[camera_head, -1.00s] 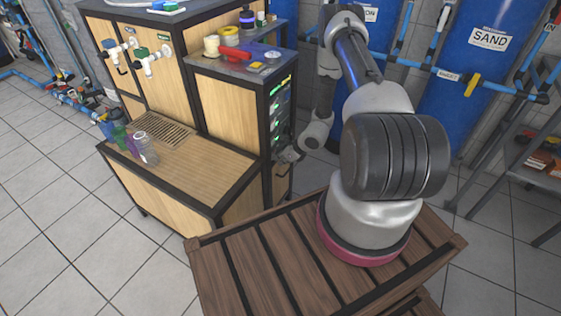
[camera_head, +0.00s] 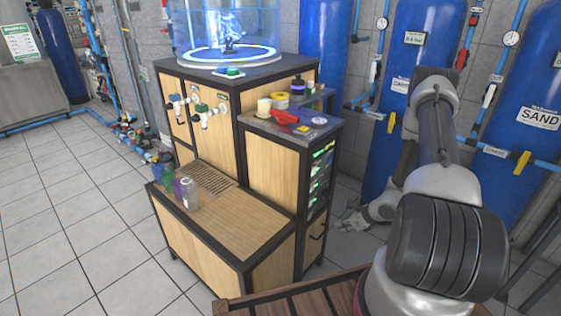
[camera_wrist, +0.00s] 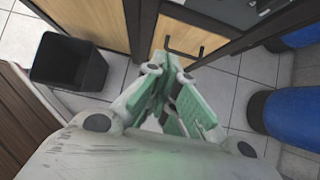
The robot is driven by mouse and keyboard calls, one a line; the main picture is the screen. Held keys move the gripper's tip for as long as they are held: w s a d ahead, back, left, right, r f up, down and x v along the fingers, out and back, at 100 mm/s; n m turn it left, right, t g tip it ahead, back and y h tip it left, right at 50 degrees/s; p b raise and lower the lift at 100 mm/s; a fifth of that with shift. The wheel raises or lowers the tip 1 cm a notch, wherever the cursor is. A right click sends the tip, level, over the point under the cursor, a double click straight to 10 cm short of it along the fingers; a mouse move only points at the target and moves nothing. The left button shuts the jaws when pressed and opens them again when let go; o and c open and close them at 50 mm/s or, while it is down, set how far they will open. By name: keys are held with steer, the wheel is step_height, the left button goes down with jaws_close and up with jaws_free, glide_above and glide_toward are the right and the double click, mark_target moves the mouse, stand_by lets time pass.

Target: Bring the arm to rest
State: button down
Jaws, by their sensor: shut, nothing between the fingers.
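My arm (camera_head: 440,140) is folded, raised at the right of the head view and bending down behind. My gripper (camera_head: 352,222) hangs low beside the right side of the wooden cabinet (camera_head: 275,170), partly in shadow. In the wrist view my gripper (camera_wrist: 168,62) has its green-padded fingers drawn together, with nothing between them. It points toward a cabinet door with a dark handle (camera_wrist: 184,50). I cannot tell the exact gap between the fingertips and the cabinet.
A black bin (camera_wrist: 68,62) stands on the tiled floor beside the cabinet in the wrist view. Blue tanks (camera_head: 415,50) and pipes line the back wall. The floor at left is clear.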

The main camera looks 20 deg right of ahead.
steer(key=s+a+r+n+g+y, duration=0.35)
steer(key=s+a+r+n, duration=0.25)
steer(key=s+r+n, duration=0.25)
steer(key=s+r+n+h, duration=0.2)
steer(key=s+r+n, duration=0.3)
steer(key=r, duration=1)
steer(key=s+a+r+n+t+h, duration=0.1)
steer(key=s+r+n+h, duration=0.2)
steer(key=r, duration=1.2)
steer(key=s+r+n+t+h, duration=0.1)
steer(key=s+r+n+h, duration=0.1)
steer(key=s+r+n, duration=0.6)
step_height(320, 180, up, 7)
steer(key=n, duration=0.4)
steer(key=shift+s+a+n+h, duration=0.15)
steer(key=shift+a+n+h, duration=0.1)
steer(key=shift+n+h, duration=0.1)
